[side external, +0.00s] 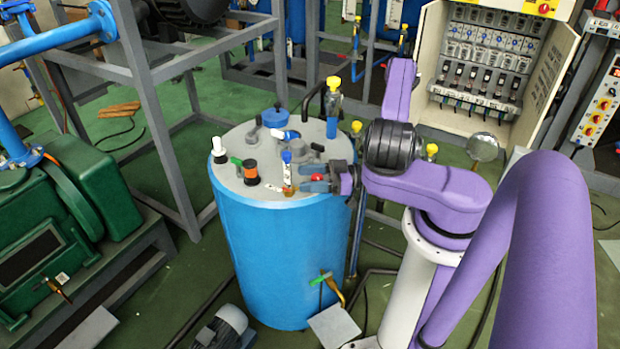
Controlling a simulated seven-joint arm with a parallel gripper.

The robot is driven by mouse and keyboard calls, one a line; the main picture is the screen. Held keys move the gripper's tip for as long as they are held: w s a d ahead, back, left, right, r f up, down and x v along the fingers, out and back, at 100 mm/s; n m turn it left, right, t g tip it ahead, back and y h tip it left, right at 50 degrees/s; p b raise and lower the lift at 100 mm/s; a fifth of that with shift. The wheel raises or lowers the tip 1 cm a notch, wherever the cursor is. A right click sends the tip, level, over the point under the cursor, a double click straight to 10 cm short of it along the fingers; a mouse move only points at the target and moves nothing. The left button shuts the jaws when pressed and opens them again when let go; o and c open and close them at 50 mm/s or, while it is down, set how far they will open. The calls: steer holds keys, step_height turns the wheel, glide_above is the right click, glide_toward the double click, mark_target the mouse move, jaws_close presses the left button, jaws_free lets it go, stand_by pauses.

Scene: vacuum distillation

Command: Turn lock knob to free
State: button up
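A blue cylindrical vessel (278,250) with a grey lid stands in the middle of the side external view. My gripper (312,179) is low over the right part of the lid, its fingers pointing left. A small red knob (317,177) shows between the fingers, which lie on either side of it. I cannot tell whether they touch or grip it, or whether this is the lock knob. A blue-topped valve (287,160) with a brass part stands just left of my fingertips.
The lid also carries a black-and-orange knob (251,173), a white-capped fitting (218,148) and a blue cap (275,117). A yellow-topped blue valve (333,100) rises behind. Grey frame posts stand to the left, and an electrical cabinet (480,65) at the back right.

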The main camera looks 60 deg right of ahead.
steer(key=v, duration=1.7)
steer(key=shift+s, duration=0.25)
steer(key=shift+d, duration=0.1)
